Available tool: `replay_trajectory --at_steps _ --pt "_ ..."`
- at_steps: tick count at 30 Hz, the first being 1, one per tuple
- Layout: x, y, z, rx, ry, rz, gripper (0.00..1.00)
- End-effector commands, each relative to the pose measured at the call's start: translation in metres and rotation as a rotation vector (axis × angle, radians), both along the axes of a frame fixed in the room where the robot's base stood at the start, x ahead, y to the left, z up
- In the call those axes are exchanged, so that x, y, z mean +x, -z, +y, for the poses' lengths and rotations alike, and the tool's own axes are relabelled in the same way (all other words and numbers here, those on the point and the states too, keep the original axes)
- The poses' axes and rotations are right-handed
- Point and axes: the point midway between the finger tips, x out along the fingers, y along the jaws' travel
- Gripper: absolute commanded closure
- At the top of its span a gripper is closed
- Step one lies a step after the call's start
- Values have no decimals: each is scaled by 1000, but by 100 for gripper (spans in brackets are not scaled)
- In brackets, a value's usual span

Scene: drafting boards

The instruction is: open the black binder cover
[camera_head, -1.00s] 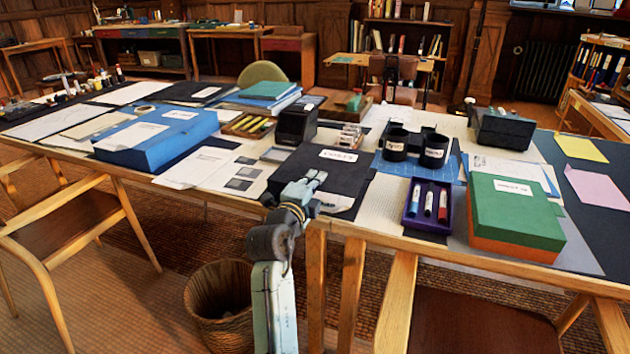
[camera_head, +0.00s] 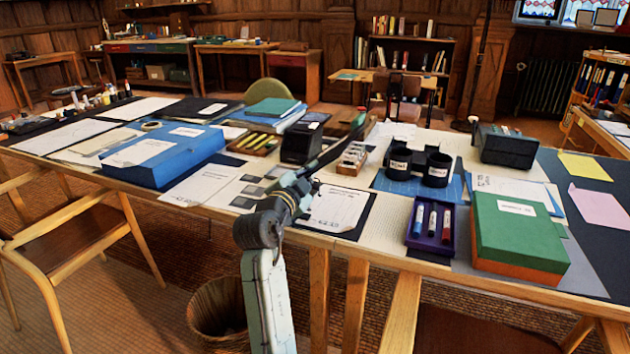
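The black binder (camera_head: 366,214) lies at the table's front edge, in the middle of the head view. Its black cover (camera_head: 338,146) is raised and seen nearly edge-on, as a dark slanting strip running up and to the right. A white printed sheet (camera_head: 338,208) shows inside the binder. My gripper (camera_head: 308,184) is at the left part of the binder, close to the lower end of the raised cover. The fingers are small and partly hidden, so I cannot tell whether they are open or touch the cover.
A blue box binder (camera_head: 160,160) and loose papers lie to the left. A black box (camera_head: 301,143) stands behind. To the right are black cups (camera_head: 436,170), a purple marker tray (camera_head: 432,230) and a green box (camera_head: 518,232). A wooden chair (camera_head: 85,240) stands at front left.

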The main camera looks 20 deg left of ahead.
Motion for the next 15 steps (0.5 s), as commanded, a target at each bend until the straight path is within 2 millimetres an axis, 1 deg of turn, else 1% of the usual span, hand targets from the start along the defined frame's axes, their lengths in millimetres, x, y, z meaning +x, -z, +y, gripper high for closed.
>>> replay_trajectory --at_steps 1,6,15 --pt "0 -7 4 -43 -1 -3 100" --pt "0 -19 17 -204 0 -4 100" --pt "0 -33 44 -491 0 -5 100"
